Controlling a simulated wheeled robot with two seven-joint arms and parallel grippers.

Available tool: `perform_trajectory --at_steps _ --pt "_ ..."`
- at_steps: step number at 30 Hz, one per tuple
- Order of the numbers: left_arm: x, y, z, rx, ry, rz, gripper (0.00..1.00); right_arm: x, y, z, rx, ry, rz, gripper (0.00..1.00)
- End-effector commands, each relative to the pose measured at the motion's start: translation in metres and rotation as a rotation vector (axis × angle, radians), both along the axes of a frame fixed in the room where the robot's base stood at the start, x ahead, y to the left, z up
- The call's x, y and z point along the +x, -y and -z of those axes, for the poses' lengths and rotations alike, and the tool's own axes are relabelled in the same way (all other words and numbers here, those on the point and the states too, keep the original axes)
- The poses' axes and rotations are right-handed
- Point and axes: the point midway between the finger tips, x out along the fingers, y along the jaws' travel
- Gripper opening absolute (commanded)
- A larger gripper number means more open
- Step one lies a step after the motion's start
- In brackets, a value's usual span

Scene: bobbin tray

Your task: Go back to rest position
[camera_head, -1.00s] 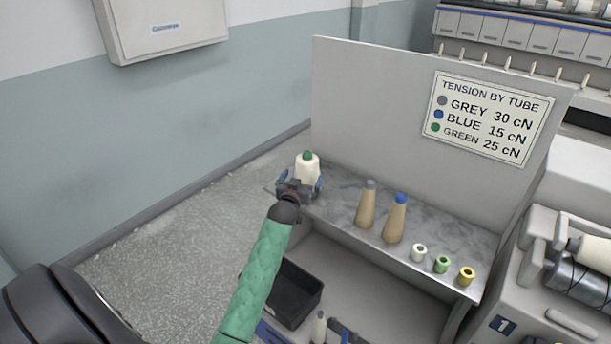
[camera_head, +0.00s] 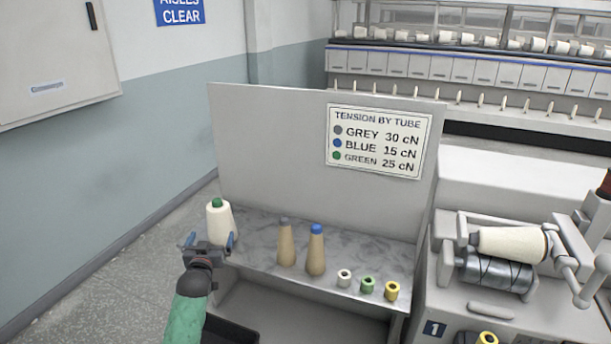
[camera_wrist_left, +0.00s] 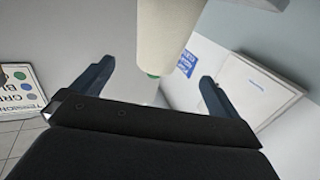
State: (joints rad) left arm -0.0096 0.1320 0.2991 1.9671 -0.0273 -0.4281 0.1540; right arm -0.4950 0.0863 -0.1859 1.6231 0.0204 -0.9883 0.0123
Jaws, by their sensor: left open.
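My left gripper (camera_head: 208,242) is open in the head view, in front of the white cone with a green tip (camera_head: 219,222) at the left end of the grey shelf (camera_head: 262,262). The cone stands upright, apart from any closed grip. In the left wrist view, the two blue fingers (camera_wrist_left: 153,88) are spread wide, and the pale cone with its green tip (camera_wrist_left: 170,45) shows beyond them. My right gripper is in neither view.
Two tan cones, one grey-tipped (camera_head: 286,245) and one blue-tipped (camera_head: 316,252), stand mid-shelf. Small white (camera_head: 344,278), green (camera_head: 368,286) and yellow (camera_head: 392,291) bobbins stand to their right. A tension sign (camera_head: 378,141) hangs on the back panel. A winding machine (camera_head: 470,312) stands at right.

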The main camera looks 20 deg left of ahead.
Motion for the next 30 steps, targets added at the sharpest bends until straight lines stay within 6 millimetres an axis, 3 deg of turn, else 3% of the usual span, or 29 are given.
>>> perform_trajectory --at_steps 5,8,14,19,24,30 --pt "-0.01 0.014 0.013 -0.003 -0.053 0.014 1.0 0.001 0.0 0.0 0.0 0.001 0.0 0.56" --pt "-0.03 0.04 0.038 -0.011 -0.156 0.041 1.0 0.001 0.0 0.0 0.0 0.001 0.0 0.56" --pt "-0.103 0.115 0.099 -0.029 -0.453 0.122 1.0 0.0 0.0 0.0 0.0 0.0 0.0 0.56" --pt "-0.18 0.175 0.138 -0.042 -0.702 0.196 1.0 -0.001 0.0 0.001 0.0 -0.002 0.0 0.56" --pt "-0.256 0.221 0.159 -0.05 -0.915 0.264 1.0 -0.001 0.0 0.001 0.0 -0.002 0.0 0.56" --pt "-0.313 0.251 0.167 -0.055 -1.066 0.316 1.0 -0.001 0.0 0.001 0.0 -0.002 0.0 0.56"
